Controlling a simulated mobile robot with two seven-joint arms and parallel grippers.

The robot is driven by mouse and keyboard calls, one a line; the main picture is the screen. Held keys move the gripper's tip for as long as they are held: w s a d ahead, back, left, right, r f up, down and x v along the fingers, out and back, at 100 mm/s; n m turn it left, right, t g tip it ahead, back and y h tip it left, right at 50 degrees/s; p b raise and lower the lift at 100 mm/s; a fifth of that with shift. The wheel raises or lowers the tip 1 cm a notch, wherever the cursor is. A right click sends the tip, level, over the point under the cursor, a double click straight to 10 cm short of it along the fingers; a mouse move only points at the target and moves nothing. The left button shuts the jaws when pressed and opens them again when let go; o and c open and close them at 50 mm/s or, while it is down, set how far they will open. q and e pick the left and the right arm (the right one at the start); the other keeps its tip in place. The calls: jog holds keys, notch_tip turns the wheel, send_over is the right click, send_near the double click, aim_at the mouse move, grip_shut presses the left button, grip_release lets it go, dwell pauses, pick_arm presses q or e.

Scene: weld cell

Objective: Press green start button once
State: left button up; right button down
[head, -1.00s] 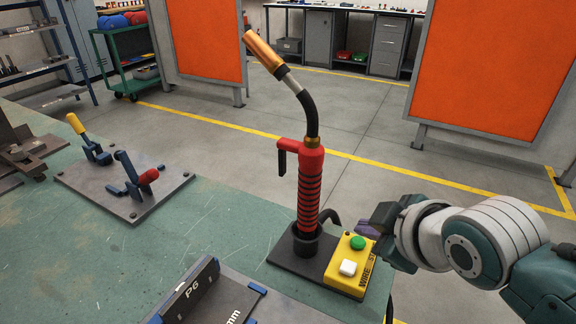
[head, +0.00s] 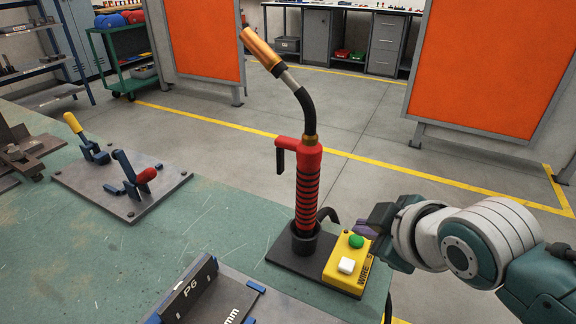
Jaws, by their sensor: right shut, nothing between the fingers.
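The green start button (head: 356,241) sits on the far end of a yellow button box (head: 345,274) at the right edge of the green table. A white button (head: 346,265) is nearer to me on the same box. My right gripper (head: 368,230) comes in from the right, shut and empty, with its tips just beside the green button. I cannot tell whether the tips touch it. My left gripper is not in view.
A red and black welding torch (head: 308,185) stands upright in a holder left of the box. A clamp plate (head: 120,184) lies further left, and a dark P6 block (head: 188,290) lies in front. Orange screens (head: 480,65) stand beyond the table.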

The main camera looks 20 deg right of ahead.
aim_at(362, 246)
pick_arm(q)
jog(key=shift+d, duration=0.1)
pick_arm(e)
jog(key=shift+f, duration=0.2)
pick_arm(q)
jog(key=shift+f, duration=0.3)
pick_arm(e)
jog(key=shift+f, duration=0.45)
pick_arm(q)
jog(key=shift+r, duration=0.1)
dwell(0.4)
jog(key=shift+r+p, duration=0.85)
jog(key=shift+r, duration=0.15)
pick_arm(e)
jog(key=shift+r, duration=0.9)
notch_tip(362, 246, up, 5)
jog(key=p, duration=0.5)
jog(key=shift+p, duration=0.4)
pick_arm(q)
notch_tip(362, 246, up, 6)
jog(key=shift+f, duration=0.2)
